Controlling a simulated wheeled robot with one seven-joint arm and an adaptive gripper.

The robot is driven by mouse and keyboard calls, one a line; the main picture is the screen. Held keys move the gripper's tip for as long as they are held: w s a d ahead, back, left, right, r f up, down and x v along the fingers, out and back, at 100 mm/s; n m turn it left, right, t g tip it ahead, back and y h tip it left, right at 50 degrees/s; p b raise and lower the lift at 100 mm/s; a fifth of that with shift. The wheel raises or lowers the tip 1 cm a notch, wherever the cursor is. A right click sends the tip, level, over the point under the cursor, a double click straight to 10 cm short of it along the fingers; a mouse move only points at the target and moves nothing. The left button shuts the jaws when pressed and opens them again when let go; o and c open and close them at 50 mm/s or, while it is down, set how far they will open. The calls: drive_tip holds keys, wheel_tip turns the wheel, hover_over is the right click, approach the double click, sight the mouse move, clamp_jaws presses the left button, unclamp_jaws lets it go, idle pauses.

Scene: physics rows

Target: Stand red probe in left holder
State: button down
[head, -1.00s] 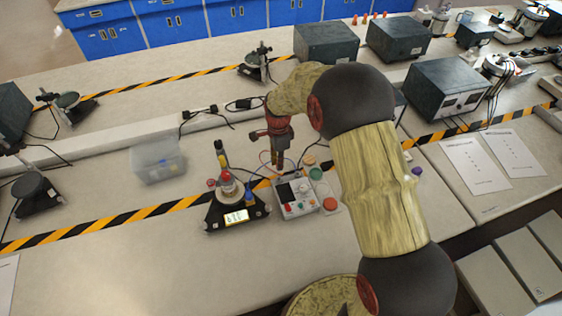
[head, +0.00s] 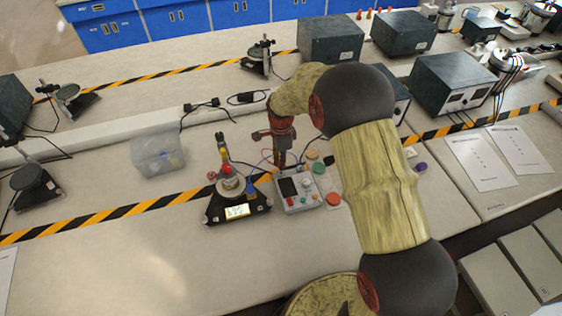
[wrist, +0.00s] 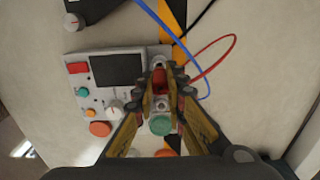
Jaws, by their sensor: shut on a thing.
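My gripper (wrist: 161,90) is shut on the red probe (wrist: 160,76), which shows as a small red piece between the fingertips in the wrist view. A red cable (wrist: 222,60) loops near it. Most of the probe is hidden by the fingers. In the head view my gripper (head: 283,160) points down at the back edge of the grey meter box (head: 311,200), which also shows in the wrist view (wrist: 72,97) with a dark screen. A grey fitting (wrist: 159,53) sits just beyond the fingertips at the box edge. I cannot tell which holder it is, or whether the probe touches it.
A black instrument with a lit display (head: 237,211) stands close left of the meter box. A blue cable (wrist: 172,35) runs beside the gripper. Round green (head: 318,168) and red (head: 333,198) pieces lie right of the box. The front bench is clear.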

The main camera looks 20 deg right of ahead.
drive_tip(key=shift+f+b, duration=0.7)
drive_tip(key=shift+f, duration=1)
idle(1.8)
drive_tip(key=c, duration=1.7)
unclamp_jaws()
drive_tip(key=shift+c, duration=0.2)
drive_tip(key=shift+o, duration=0.4)
drive_tip(key=shift+o, duration=0.8)
drive_tip(key=shift+r, duration=0.1)
drive_tip(key=shift+r+p, duration=2.45)
drive_tip(key=shift+r, duration=1.3)
